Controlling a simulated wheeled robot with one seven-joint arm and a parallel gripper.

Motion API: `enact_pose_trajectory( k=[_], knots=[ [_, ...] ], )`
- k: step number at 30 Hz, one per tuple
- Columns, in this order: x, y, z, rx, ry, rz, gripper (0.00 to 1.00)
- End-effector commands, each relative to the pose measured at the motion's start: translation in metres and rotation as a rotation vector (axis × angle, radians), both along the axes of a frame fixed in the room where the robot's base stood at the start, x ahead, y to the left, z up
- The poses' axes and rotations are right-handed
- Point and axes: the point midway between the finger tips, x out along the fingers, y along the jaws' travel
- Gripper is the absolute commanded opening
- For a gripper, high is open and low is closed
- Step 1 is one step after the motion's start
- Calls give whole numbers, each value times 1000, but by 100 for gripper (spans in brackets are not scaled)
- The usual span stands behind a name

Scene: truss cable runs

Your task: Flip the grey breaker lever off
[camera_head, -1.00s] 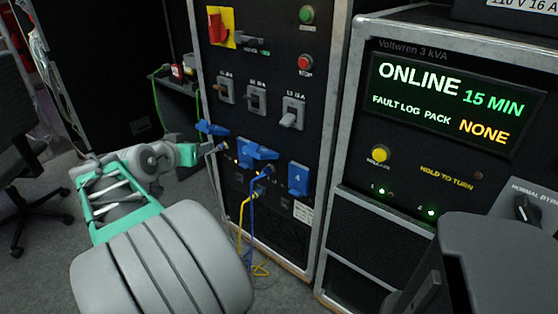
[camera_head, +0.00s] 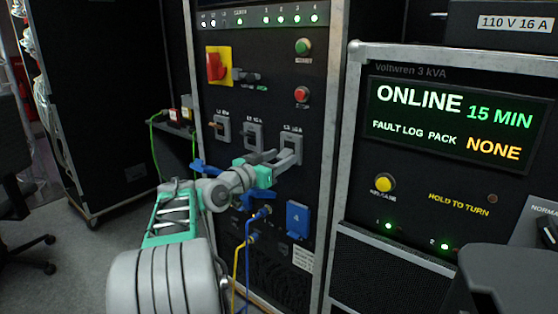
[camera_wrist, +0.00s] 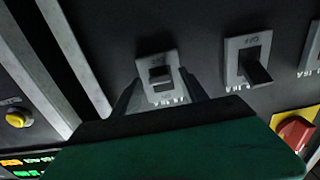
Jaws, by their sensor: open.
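Three breakers sit in a row on the black panel. The middle breaker lever (camera_head: 253,137) looks darker, and the left one (camera_head: 221,127) is brownish. In the wrist view, which is turned upside down, my gripper (camera_wrist: 159,85) is open, with one finger on each side of the grey lever's plate. I cannot tell whether the fingers touch the lever.
Above the breakers are a red rotary switch (camera_head: 217,65) on yellow, a green button (camera_head: 303,46) and a red button (camera_head: 302,94). Below are blue sockets (camera_head: 298,219) with blue and yellow cables. A power unit (camera_head: 450,122) stands to the right.

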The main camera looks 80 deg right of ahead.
Motion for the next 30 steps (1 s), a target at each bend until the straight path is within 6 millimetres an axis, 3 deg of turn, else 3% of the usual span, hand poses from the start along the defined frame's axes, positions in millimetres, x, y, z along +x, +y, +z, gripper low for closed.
enact_pose_trajectory(
  k=[2, 21, 30],
  knots=[
    [0, 0, 0, 0, 0, 0, 51],
    [0, 1, -1, 1, 1, 0, 0],
    [0, 0, -8, -20, 10, 0, 0]
  ],
)
